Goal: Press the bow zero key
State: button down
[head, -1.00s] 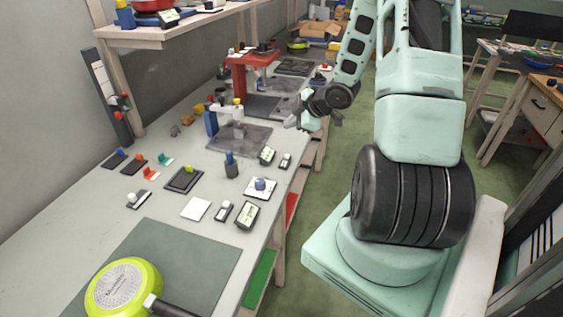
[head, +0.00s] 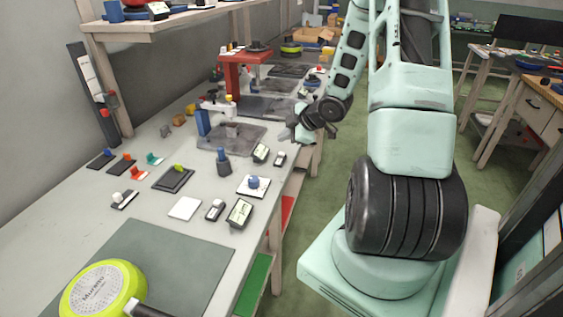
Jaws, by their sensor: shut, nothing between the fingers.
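I cannot tell which part is the bow zero key; no lettering is readable at this size. Several small units with displays or buttons lie on the grey bench (head: 60,215). Among them are a dark unit with a pale display (head: 239,212), a smaller dark unit (head: 215,209), another display unit (head: 260,152) and a small one beside it (head: 280,159). A white plate carries a blue knob (head: 253,182). My gripper (head: 288,134) is shut and empty near the bench's right edge, beyond and above the small display units, apart from them.
A green-yellow pan (head: 100,290) lies on a dark mat (head: 172,262) at the near end. A red press frame (head: 232,75) and a blue-posted fixture (head: 203,121) stand farther along. A wooden shelf (head: 165,33) overhangs the left side.

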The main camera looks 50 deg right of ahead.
aim_at(285, 157)
jog(key=shift+f+b, duration=0.65)
jog(key=shift+f, duration=0.65)
jog(key=shift+f, duration=0.15)
dwell(0.9)
jog(key=shift+f, duration=0.25)
jog(key=shift+f+b, duration=0.5)
jog(key=shift+b, duration=0.15)
dwell(0.6)
jog(key=shift+r, duration=0.1)
jog(key=shift+r+p, duration=0.85)
jog(key=shift+p, duration=0.1)
jog(key=shift+r, duration=0.1)
notch_tip(285, 157, up, 5)
jog(key=p, duration=0.4)
jog(key=shift+p, duration=0.4)
